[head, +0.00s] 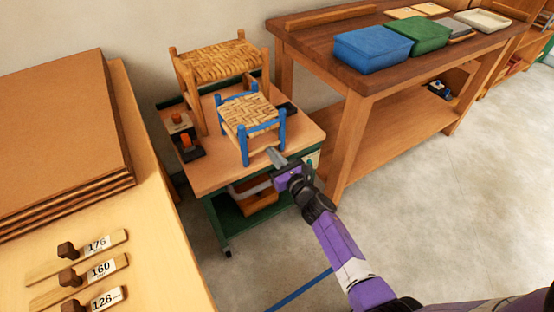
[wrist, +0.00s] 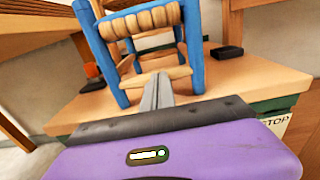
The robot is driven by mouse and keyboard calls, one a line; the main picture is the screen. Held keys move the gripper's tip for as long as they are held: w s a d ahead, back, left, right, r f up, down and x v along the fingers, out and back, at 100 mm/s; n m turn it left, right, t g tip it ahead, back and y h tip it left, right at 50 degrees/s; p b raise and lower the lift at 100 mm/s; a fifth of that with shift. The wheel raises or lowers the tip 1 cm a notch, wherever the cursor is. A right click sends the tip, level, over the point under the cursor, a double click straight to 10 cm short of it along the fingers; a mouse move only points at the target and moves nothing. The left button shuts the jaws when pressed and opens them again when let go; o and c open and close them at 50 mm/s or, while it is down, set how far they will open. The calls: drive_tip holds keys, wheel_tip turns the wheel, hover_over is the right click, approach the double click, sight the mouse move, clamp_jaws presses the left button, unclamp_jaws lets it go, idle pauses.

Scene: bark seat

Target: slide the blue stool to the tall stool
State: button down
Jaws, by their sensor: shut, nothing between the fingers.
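The blue stool (head: 251,115) has blue posts and a woven seat and stands upright on a small wooden-topped cart (head: 213,172). The tall stool (head: 218,63), with plain wooden posts and a woven seat, stands just behind it on the same cart top. My gripper (head: 272,152) is shut and empty at the near side of the blue stool. In the wrist view the blue stool (wrist: 194,45) fills the upper middle, and the fingertips (wrist: 158,82) point at its lower rung. I cannot tell whether they touch it.
An orange-knobbed item (head: 187,145) lies on the cart's left side. A dark block (head: 287,108) lies at its right edge. A workbench (head: 345,80) with a blue box (head: 372,48) and a green box (head: 418,34) stands to the right. A table with stacked boards (head: 62,140) is at left.

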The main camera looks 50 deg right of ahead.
idle(0.3)
drive_tip(key=b+x, duration=0.6)
drive_tip(key=x, duration=0.4)
drive_tip(key=b+x, duration=0.7)
drive_tip(key=x, duration=0.3)
drive_tip(key=shift+w+f, duration=0.2)
drive_tip(key=shift+f, duration=0.05)
drive_tip(key=shift+w+d+r, duration=0.15)
drive_tip(key=shift+w, duration=0.2)
drive_tip(key=shift+s+a, duration=0.2)
drive_tip(key=shift+s, duration=0.35)
drive_tip(key=v, duration=0.3)
drive_tip(key=shift+s+r+p, duration=0.1)
drive_tip(key=shift+s+p, duration=0.15)
drive_tip(key=shift+p, duration=0.1)
drive_tip(key=p+v, duration=0.4)
drive_tip(key=v, duration=0.5)
drive_tip(key=shift+s, duration=0.25)
